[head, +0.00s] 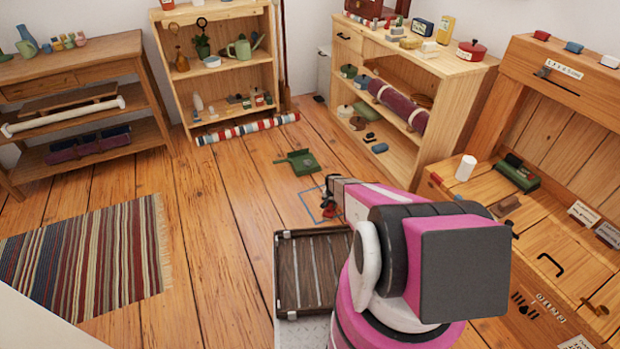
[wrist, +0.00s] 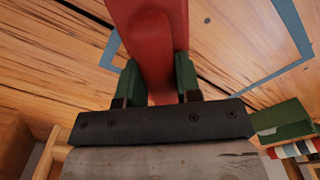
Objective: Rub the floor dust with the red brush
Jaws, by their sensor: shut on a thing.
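My gripper (wrist: 158,90) is shut on the red brush (wrist: 150,35); its green finger pads press on both sides of the red handle. The brush's far end runs out of the top of the wrist view, so its bristles are hidden. In the head view my gripper (head: 331,187) is low over the floor, beside a blue-grey square outline (head: 308,205) on the boards. The outline also shows in the wrist view (wrist: 232,82) around the brush. I cannot make out separate dust inside it. Whether the brush touches the floor cannot be told.
A green dustpan (head: 297,162) lies on the floor just beyond the outline. A striped roll (head: 247,129) lies before the back shelf. A dark slatted tray (head: 300,272) is near my base, and a striped rug (head: 85,260) is at left. Shelving (head: 395,150) stands at right.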

